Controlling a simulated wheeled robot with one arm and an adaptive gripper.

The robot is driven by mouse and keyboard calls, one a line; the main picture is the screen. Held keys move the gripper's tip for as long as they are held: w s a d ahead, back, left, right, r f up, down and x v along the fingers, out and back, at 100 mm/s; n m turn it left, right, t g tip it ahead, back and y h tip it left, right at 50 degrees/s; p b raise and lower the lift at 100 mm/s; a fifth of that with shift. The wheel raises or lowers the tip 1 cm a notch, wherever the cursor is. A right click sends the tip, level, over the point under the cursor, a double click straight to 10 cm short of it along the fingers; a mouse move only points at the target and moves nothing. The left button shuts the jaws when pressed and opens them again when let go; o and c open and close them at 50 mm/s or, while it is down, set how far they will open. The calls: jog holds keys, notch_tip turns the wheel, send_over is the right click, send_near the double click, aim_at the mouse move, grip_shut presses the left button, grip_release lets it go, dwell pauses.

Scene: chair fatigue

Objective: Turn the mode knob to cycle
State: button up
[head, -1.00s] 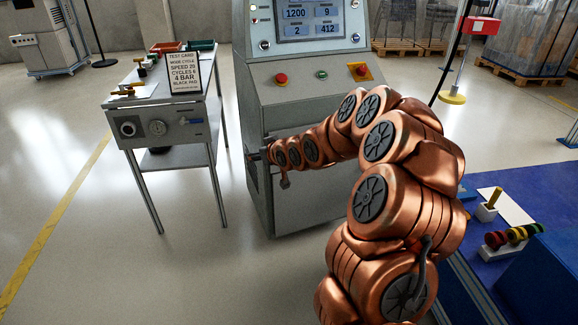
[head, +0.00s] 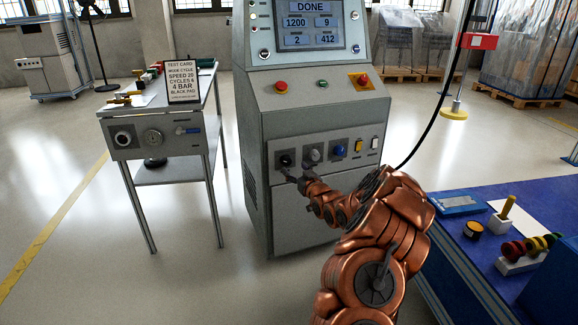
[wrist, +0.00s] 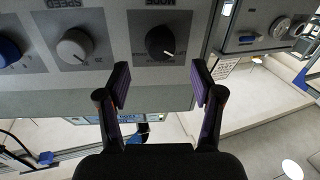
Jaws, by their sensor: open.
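The mode knob (wrist: 161,41) is round and black on a dark square plate, with the word MODE upside down in the wrist view. My gripper (wrist: 161,80) is open and empty. Its two fingers are spread below the knob in the wrist view, apart from it. In the head view my gripper (head: 292,174) is just below and right of the knob.
A test card (head: 183,84) reading mode cycle, speed 20 stands on the left side table (head: 155,134). A blue bench (head: 455,235) is at right.

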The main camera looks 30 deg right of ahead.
aim_at(288, 162)
jog(key=shift+w+d+b, duration=0.15)
jog(key=shift+w+b, duration=0.1)
jog(key=shift+w, duration=1.15)
jog(key=shift+w+d+b, duration=0.15)
jog(key=shift+w+b, duration=0.1)
jog(key=shift+w, duration=1.1)
jog(key=c, duration=1.1)
jog(key=shift+c, duration=0.2)
